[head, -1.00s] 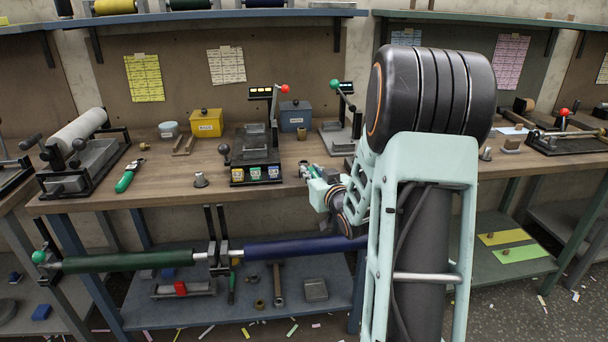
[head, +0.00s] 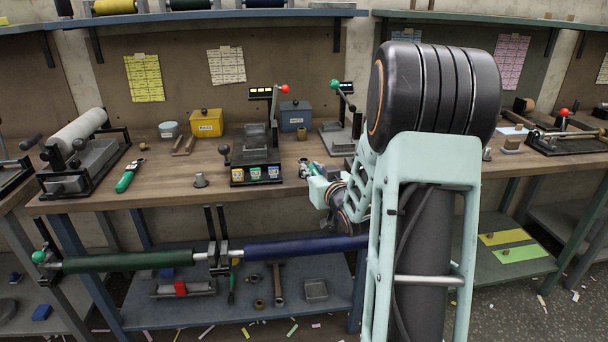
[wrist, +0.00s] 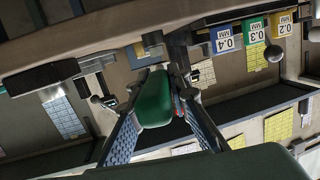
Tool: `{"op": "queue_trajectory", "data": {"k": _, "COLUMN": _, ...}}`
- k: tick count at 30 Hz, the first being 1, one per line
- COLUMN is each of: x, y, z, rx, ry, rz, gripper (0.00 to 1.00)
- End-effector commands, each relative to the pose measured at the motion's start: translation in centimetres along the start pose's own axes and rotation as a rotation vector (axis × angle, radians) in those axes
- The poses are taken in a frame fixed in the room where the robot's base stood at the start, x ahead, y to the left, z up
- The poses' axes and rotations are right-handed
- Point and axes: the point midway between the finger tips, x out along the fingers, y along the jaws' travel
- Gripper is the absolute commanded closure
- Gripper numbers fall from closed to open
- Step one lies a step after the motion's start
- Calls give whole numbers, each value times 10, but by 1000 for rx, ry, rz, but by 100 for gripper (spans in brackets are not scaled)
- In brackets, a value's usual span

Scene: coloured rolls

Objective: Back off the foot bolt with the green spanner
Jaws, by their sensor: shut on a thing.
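My gripper (head: 311,170) is at the bench top, right of the middle machine, partly hidden behind my own arm in the head view. In the wrist view my gripper (wrist: 160,120) is shut on a green handle (wrist: 155,100), which lies between its two blue-padded fingers. The handle's metal end is near a dark machine part (wrist: 180,52); I cannot tell if they touch. The foot bolt cannot be made out. Another green-handled tool with a steel head (head: 127,178) lies on the bench at left, apart from my gripper.
The middle machine (head: 254,160) with coloured number labels stands close left of my gripper. A small lever press (head: 337,135) stands behind. Green (head: 125,261) and blue (head: 300,248) rolls hang below.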

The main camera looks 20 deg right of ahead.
Motion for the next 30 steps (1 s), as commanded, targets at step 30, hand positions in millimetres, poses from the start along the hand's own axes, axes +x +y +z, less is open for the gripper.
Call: {"op": "queue_trajectory", "data": {"k": 30, "x": -5, "y": 0, "z": -30, "rx": 0, "ry": 2, "rz": 0, "gripper": 100}}
